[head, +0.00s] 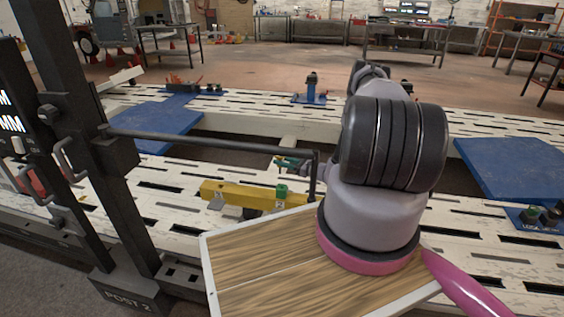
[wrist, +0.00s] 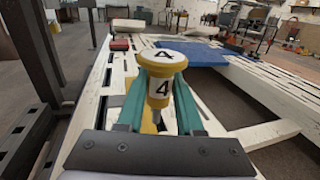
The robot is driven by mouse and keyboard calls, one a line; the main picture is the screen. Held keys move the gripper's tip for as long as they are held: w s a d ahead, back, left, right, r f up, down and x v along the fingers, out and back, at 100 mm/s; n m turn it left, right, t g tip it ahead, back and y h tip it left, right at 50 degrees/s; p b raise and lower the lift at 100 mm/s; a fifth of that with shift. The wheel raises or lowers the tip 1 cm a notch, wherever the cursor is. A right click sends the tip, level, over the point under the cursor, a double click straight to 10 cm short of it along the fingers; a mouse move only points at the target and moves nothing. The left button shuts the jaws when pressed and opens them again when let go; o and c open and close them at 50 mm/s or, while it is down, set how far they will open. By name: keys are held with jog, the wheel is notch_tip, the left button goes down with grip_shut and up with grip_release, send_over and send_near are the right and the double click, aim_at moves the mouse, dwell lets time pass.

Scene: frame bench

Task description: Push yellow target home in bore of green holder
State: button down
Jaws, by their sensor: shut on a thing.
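The yellow target (wrist: 158,62) has a round white face marked 4 and a white band marked 4 on its stem. It stands between the teal fingers of my gripper (wrist: 160,88), which are shut on it. In the head view my gripper (head: 284,163) is above the yellow beam (head: 228,194), near the small green holder (head: 281,189) on that beam. The target is too small to make out there. The holder's bore cannot be seen, and the target appears apart from the holder. The holder cannot be made out in the wrist view.
A black horizontal bar (head: 215,143) runs from the post to a bent end close beside my gripper. A wood-grain board (head: 265,255) lies in front. The slotted white bench (head: 160,185) holds blue mats (head: 155,125) and small fixtures (head: 311,88).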

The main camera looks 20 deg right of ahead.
send_over(284, 188)
jog(key=shift+w+f, duration=0.15)
jog(key=shift+f, duration=2.75)
jog(key=shift+f, duration=2.5)
jog(key=shift+c, duration=2.4)
grip_release()
jog(key=v, duration=1)
jog(key=shift+s+d, duration=0.2)
jog(key=shift+s, duration=0.1)
